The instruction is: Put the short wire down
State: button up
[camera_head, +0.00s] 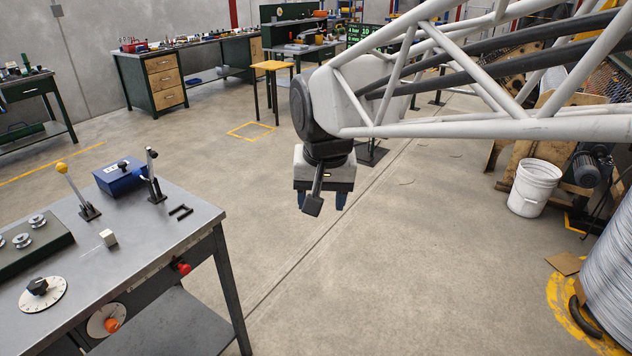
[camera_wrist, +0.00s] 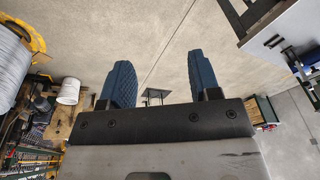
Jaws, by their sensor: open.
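My gripper (camera_head: 323,200) hangs over the open floor, pointing down, to the right of the near workbench. I see no wire in the gripper.
The near workbench (camera_head: 150,262) holds levers, a blue box (camera_head: 120,175), a black bracket (camera_head: 180,211), a pale cube (camera_head: 108,238) and a dial (camera_head: 43,294). A white bucket (camera_head: 535,188) and a large wire coil (camera_head: 612,270) stand at right. The middle floor is clear.

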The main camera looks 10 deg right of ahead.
jog(key=s+d+f+n, duration=0.1)
jog(key=s+d+f, duration=0.1)
jog(key=s, duration=0.5)
jog(key=s+d+f+n, duration=0.1)
jog(key=s+d+f, duration=0.2)
jog(key=s+d, duration=0.2)
jog(key=shift+s+f+t, duration=0.25)
jog(key=shift+s+t, duration=0.05)
jog(key=shift+s, duration=0.75)
dwell(0.7)
